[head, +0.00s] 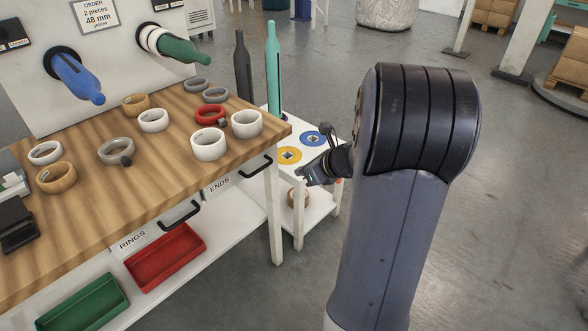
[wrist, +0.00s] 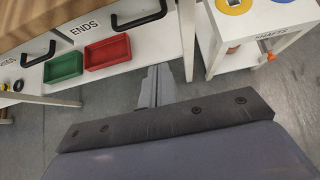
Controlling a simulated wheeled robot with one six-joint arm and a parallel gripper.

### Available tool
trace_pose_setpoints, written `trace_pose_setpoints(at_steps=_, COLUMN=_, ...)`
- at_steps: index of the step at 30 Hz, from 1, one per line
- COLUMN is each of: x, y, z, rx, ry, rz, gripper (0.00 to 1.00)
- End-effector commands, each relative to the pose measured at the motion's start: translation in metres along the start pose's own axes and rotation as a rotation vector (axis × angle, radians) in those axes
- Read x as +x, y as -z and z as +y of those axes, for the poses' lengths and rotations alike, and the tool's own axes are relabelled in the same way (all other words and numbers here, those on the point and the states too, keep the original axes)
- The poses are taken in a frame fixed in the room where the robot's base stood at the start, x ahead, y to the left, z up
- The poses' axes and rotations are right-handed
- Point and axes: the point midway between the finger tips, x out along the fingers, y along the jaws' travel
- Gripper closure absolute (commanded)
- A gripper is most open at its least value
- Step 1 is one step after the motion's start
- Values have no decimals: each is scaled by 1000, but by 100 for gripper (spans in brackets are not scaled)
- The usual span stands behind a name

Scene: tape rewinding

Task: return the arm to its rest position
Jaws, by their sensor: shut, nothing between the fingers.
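My arm stands in the right half of the head view, its upper link rising to a dark ribbed joint. My gripper (head: 308,176) shows small beyond that joint, in front of the small white table. In the wrist view the gripper (wrist: 156,86) is shut and empty, with bare floor and the bench's lower edge behind it. My own blue-grey arm link fills the bottom of that view.
The wooden bench (head: 90,220) holds several tape rolls. A white side table (head: 270,128) carries yellow and blue rings (head: 289,155). Red (head: 165,257) and green (head: 80,302) trays sit on the lower shelf.

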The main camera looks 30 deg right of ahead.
Motion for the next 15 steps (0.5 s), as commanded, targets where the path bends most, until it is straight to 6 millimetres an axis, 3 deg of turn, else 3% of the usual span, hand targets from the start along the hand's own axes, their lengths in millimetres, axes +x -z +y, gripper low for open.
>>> trace_pose_setpoints(at_steps=4, x=-9, y=0, z=0, rx=1, ry=0, rz=-1, gripper=100)
trace_pose_setpoints(at_steps=15, x=-8, y=1, z=0, rx=0, ry=-1, rz=0, gripper=100)
